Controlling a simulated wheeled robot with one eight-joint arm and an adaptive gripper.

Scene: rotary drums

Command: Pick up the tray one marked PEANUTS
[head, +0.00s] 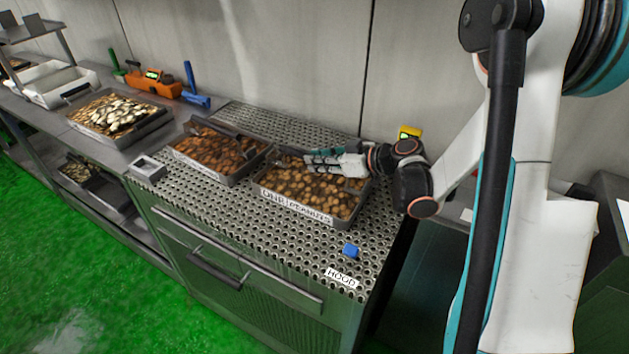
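The tray marked PEANUTS (296,207) is a shallow metal tray of light brown nuts on the perforated metal top, with a white label on its front wall. The word before PEANUTS on the label is hard to read. My gripper (308,157) reaches in from the right, low over the back part of this tray, with its fingers pointing left. The fingers are small and dark against the nuts, so whether they touch the tray or its rim cannot be told. The gripper and wrist hide part of the tray's back edge.
A second tray of darker nuts (238,177) stands close on the left. Further left is a tray of pale pieces (149,126). A grey box (148,170) stands at the left edge.

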